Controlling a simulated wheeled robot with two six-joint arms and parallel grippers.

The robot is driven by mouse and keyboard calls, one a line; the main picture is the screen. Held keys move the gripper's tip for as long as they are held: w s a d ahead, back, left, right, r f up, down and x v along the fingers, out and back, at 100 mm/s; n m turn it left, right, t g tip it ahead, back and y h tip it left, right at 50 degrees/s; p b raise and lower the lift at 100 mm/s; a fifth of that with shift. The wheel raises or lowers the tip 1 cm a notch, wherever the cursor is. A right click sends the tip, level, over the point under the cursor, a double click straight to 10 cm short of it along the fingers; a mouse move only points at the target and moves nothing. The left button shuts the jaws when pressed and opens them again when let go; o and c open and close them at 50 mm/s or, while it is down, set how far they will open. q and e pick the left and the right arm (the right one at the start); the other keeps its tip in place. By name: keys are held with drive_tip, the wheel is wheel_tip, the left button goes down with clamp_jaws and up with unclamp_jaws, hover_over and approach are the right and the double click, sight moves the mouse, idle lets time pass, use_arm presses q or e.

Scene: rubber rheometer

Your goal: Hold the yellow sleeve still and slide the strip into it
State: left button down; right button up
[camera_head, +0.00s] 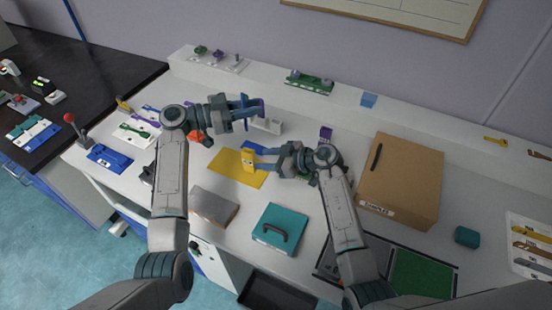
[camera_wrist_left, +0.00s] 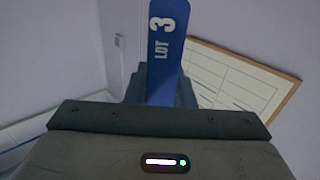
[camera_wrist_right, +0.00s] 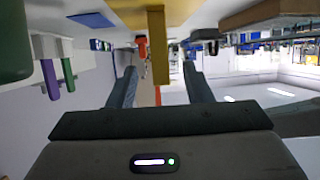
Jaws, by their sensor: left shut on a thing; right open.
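The yellow sleeve (camera_head: 248,160) stands upright on a yellow mat (camera_head: 226,172) in the head view. It also shows ahead of my right gripper in the right wrist view (camera_wrist_right: 158,45), which is upside down. My right gripper (camera_head: 259,159) is open, with its fingers on either side of the line to the sleeve; I cannot tell if they touch it. My left gripper (camera_head: 254,106) is shut on the blue strip (camera_wrist_left: 165,55), marked "LOT 3", which points away from the gripper. It is held above the table, behind and apart from the sleeve. The fingers hide the strip's near end.
A brown cabinet (camera_head: 402,185) stands to the right. A teal case (camera_head: 280,230) and a grey block (camera_head: 213,206) lie in front of the mat. A white stand (camera_head: 268,125) is behind my right gripper. A raised ledge runs along the wall.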

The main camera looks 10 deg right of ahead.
sight(244, 159)
drive_tip(key=x, duration=0.8)
drive_tip(key=shift+w+a+f, duration=0.15)
drive_tip(key=shift+a+f, duration=0.05)
drive_tip(key=shift+a, duration=0.1)
clamp_jaws()
use_arm(q)
drive_tip(key=shift+n+t, duration=0.5)
drive_tip(key=shift+t, duration=0.1)
wheel_tip(244, 159, down, 6)
drive_tip(key=shift+w+a+f, duration=0.1)
drive_tip(key=shift+a+f, duration=0.05)
drive_tip(key=shift+f, duration=0.05)
